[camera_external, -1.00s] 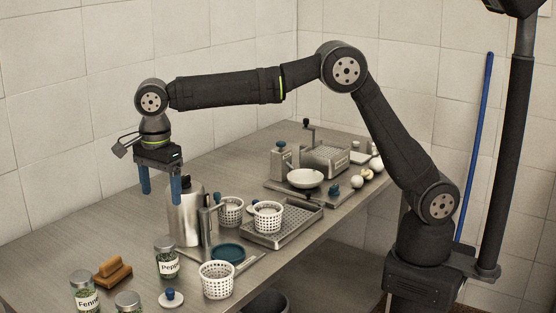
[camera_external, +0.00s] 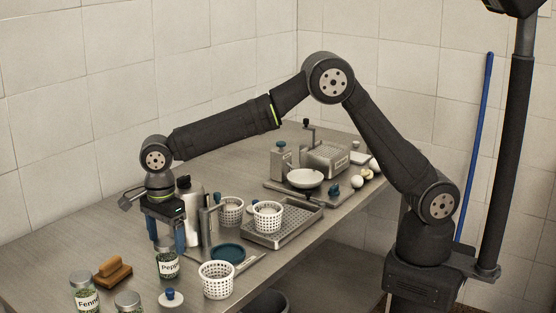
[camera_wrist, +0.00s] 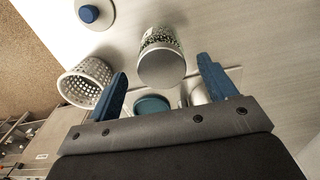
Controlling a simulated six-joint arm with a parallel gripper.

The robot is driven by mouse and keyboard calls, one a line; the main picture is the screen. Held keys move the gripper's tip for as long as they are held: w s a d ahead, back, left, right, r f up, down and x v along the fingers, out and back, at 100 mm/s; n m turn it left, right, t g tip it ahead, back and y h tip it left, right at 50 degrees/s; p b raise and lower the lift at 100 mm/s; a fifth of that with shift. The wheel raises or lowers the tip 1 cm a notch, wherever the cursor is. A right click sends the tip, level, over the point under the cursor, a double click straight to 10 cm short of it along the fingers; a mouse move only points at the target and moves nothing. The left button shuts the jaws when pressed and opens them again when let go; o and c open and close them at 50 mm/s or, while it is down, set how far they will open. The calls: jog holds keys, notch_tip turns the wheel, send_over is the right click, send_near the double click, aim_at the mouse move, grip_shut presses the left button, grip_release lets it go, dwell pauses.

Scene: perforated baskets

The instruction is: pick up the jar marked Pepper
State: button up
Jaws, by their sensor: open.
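The Pepper jar (camera_external: 167,262) stands upright on the metal table, a clear jar of green contents with a white label and a dark metal lid. In the wrist view the jar (camera_wrist: 161,62) shows its grey lid, lying ahead of and roughly between my fingertips. My gripper (camera_external: 166,237) is open and empty, its blue fingers pointing down, just behind the jar and close to it in the outside view. The fingers of the gripper (camera_wrist: 160,82) also show in the wrist view, spread apart and not touching the jar. Whether the fingertips reach below the lid's height is unclear.
A white perforated basket (camera_external: 218,284) and a blue-knobbed white lid (camera_external: 171,298) stand right of the jar. A Fennel jar (camera_external: 84,293), another jar (camera_external: 128,302) and a brown wooden block (camera_external: 113,271) are left. A metal bottle (camera_external: 189,204) stands behind my gripper.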

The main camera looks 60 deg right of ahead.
aim_at(165, 254)
jog(key=f, duration=0.5)
jog(key=shift+w+a, duration=0.15)
jog(key=shift+a, duration=0.1)
jog(key=shift+r, duration=0.1)
jog(key=c, duration=1.2)
